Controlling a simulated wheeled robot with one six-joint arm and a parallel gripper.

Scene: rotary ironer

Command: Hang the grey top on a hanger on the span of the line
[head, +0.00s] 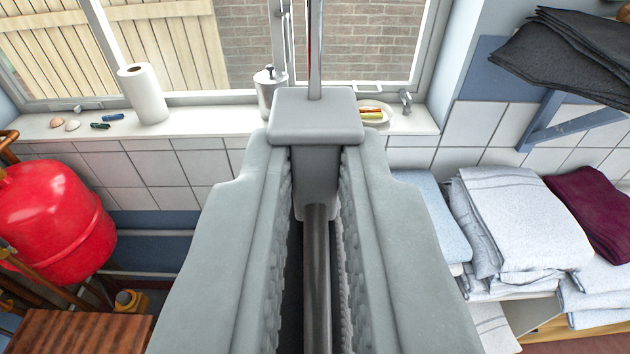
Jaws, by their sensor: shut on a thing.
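My gripper (316,165) fills the lower middle of the head view, its two broad grey fingers with ridged inner faces pointing away from me. It is shut on the grey neck block of the hanger (315,112), whose wide cap sits above the fingertips. A thin shiny metal rod rises upright from this block and leaves the top edge of the view. A dark bar shows in the narrow gap between the fingers. I cannot make out the grey top; the fingers cover the area below the block. The line does not show.
A window sill (215,120) ahead bears a paper roll (143,93), a metal dispenser (268,90) and a small dish (375,112). A red tank (55,222) stands left. Folded towels (520,215) lie right, below a shelf bracket (570,122) with dark cloths (565,55).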

